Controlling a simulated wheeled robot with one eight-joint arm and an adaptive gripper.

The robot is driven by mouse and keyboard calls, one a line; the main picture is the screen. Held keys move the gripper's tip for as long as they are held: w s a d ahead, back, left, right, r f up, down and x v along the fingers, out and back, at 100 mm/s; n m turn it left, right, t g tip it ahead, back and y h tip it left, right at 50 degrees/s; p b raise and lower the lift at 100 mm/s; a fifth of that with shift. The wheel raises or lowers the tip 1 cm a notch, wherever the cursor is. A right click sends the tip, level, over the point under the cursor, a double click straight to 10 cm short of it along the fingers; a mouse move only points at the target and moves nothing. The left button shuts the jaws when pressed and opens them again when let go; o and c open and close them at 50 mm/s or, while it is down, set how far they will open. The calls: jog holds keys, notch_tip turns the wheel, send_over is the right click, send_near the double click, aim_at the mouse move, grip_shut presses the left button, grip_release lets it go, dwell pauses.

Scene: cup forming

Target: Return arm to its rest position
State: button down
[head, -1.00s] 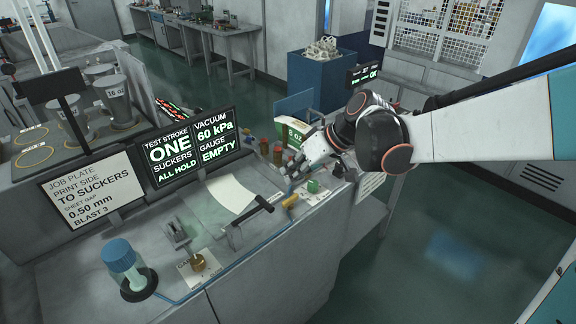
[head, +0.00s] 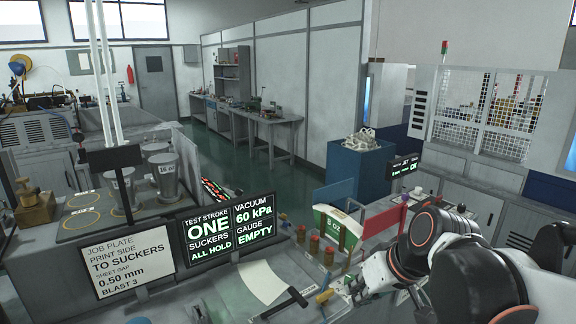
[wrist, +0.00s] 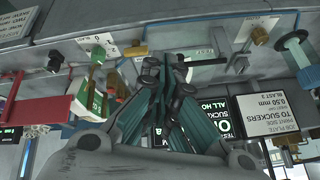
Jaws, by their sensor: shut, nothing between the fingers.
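My arm comes in from the right in the head view, bent at a black and white joint with orange rings. My gripper (head: 362,291) is low over the bench's right part, partly hidden behind my own wrist. The wrist view, which looks upside down, shows my gripper's dark fingers (wrist: 163,85) close together with nothing between them. The bench (head: 215,300) lies below and beyond the fingers.
The test stroke screen (head: 228,232) and job plate sign (head: 118,262) stand on the bench. A white sheet (head: 263,282), a black-handled lever (head: 285,305), and a green and white carton (head: 338,228) are near my gripper. A blue bin (head: 357,170) stands behind.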

jog(key=s+d+f+m+t+h+b, duration=0.1)
jog(key=s+d, duration=0.2)
jog(key=s, duration=0.2)
jog(key=s+d+f+m+t+h+b, duration=0.1)
jog(key=s+d+f+h, duration=0.1)
jog(key=s, duration=0.4)
jog(key=shift+d+m+h, duration=0.3)
jog(key=shift+d+m, duration=0.1)
jog(key=shift+d, duration=0.05)
dwell(1.4)
